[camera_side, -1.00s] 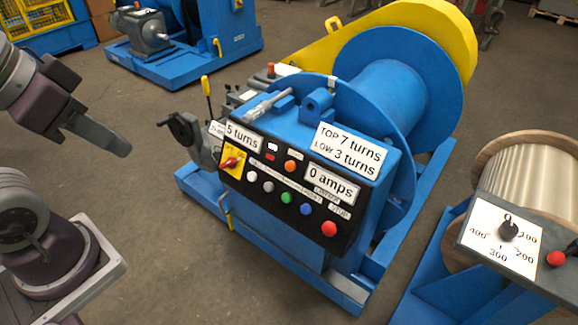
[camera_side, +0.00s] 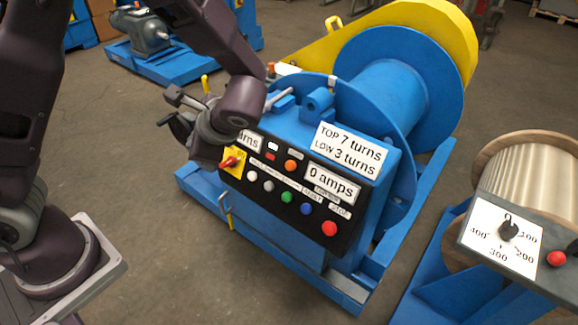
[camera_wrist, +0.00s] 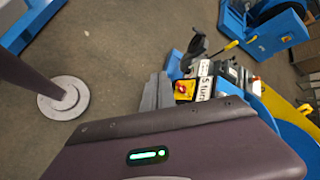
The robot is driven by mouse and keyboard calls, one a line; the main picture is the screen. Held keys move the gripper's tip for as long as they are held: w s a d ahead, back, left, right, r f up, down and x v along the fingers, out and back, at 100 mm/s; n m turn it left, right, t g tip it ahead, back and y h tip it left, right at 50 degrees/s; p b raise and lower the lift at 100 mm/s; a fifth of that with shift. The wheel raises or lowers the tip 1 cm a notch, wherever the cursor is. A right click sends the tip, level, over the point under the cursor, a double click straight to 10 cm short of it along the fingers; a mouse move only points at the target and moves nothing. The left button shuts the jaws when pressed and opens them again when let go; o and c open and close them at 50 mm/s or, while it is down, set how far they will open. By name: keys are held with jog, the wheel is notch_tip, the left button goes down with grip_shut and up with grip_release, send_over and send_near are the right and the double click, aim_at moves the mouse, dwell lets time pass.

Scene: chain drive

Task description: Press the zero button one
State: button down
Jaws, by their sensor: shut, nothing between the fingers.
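The control panel (camera_side: 262,215) is a black face on the blue winch, with several round buttons. A white button (camera_side: 252,175), a grey button (camera_side: 268,186), a green one (camera_side: 286,197), a blue one (camera_side: 306,208) and a red one (camera_side: 329,228) run in a slanting row. My gripper (camera_wrist: 157,78) is shut and empty, in front of the panel's left end, partly hiding the "5 turns" display (camera_side: 250,140).
A yellow plate with a red rotary switch (camera_side: 230,160) is close to my wrist. A spool stand with a dial (camera_side: 502,235) is at right. The floor in front is clear.

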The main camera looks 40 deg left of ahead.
aim_at(291, 166)
jog(key=w+d+f+m+t+y, duration=0.1)
jog(key=w+d+f+m+t, duration=0.2)
jog(key=w+f+m+t, duration=0.3)
jog(key=w+d+f+m+t, duration=0.3)
jog(key=w+f+m+t, duration=0.2)
jog(key=f+m, duration=0.5)
jog(key=shift+w+d+f+t+y, duration=0.15)
jog(key=shift+w+t+y, duration=0.25)
jog(key=shift+t, duration=0.3)
jog(key=shift+w+f, duration=0.65)
jog(key=shift+w, duration=0.65)
jog(key=shift+w+f, duration=0.65)
jog(key=shift+w, duration=0.65)
jog(key=shift+w+f, duration=0.65)
jog(key=shift+w, duration=0.65)
jog(key=shift+w+f, duration=0.2)
jog(key=shift+w, duration=0.15)
